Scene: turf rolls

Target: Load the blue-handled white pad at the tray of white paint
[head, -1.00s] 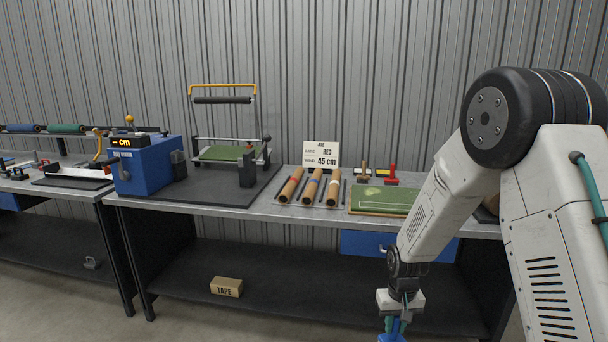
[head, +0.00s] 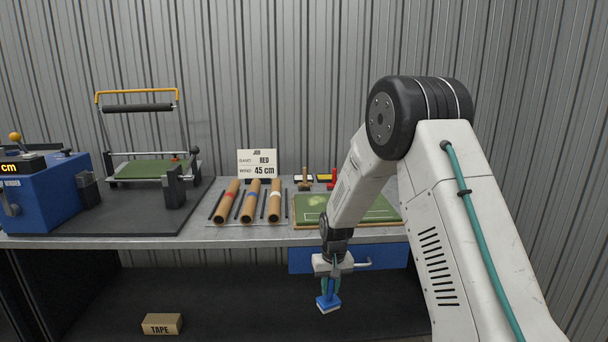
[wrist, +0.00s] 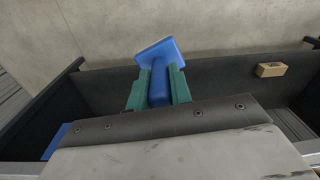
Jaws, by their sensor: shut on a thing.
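My gripper (head: 330,284) hangs in front of the bench's blue drawer, below the bench top, with its fingers pointing down. It is shut on the blue handle of the pad (head: 328,299), whose thin white underside shows at its lower edge. In the wrist view the green fingers of my gripper (wrist: 158,90) clasp the blue handle from both sides, and the blue back of the pad (wrist: 157,50) spreads beyond them.
The bench top (head: 240,232) holds a blue winder (head: 45,195), cardboard tubes (head: 250,200), a job card (head: 257,163) and a green board (head: 300,210). A tape box (head: 162,323) sits on the lower shelf.

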